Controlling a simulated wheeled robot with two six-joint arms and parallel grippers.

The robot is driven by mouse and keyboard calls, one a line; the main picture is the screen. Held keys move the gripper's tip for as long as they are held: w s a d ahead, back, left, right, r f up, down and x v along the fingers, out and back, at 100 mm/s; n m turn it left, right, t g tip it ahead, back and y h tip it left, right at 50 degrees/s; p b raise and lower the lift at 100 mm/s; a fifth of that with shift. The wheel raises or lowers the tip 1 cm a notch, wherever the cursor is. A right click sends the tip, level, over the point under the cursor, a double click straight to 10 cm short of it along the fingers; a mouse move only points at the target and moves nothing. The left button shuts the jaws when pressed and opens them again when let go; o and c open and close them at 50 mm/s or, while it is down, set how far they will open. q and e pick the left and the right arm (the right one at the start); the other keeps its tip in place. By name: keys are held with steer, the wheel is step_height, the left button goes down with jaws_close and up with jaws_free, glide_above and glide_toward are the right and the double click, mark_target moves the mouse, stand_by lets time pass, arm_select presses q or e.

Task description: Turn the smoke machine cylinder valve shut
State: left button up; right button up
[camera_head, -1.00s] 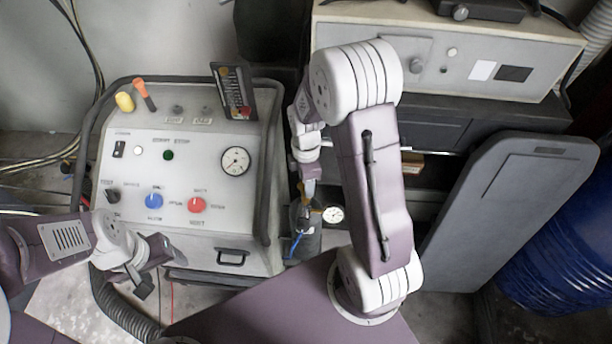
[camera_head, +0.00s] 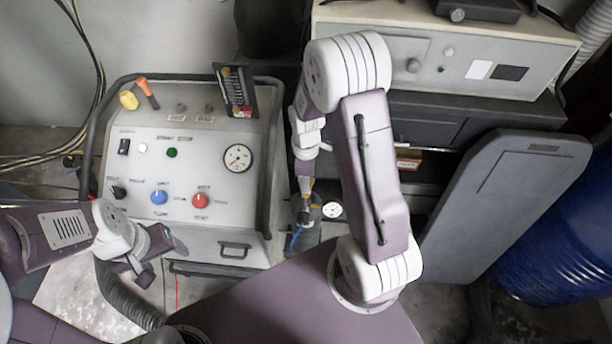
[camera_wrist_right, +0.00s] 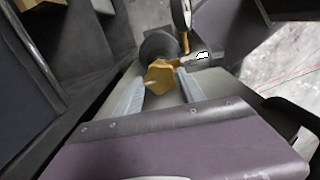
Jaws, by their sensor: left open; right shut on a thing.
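The smoke machine cylinder (camera_head: 306,231) stands dark and upright beside the control cabinet, largely hidden under my right arm in the head view. Its brass-yellow valve knob (camera_wrist_right: 160,78) shows in the right wrist view, with the dark cylinder top (camera_wrist_right: 158,46) behind it. A round white gauge (camera_head: 332,210) sits at the valve's right. My right gripper (camera_wrist_right: 161,93) points down at the valve, its two grey fingers on either side of the knob, shut on it. My left gripper (camera_head: 162,262) is open and empty in front of the cabinet's lower left.
The control cabinet (camera_head: 215,218) with knobs, a dial and a tube frame stands left of the cylinder. A grey panel (camera_head: 490,215) leans at the right before a blue drum (camera_head: 560,240). A beige unit (camera_head: 520,60) sits on a dark shelf behind. A corrugated hose lies lower left.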

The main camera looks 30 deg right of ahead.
steer(key=o, duration=1.4)
steer(key=shift+c, duration=0.2)
step_height(320, 180, up, 9)
steer(key=p, duration=0.2)
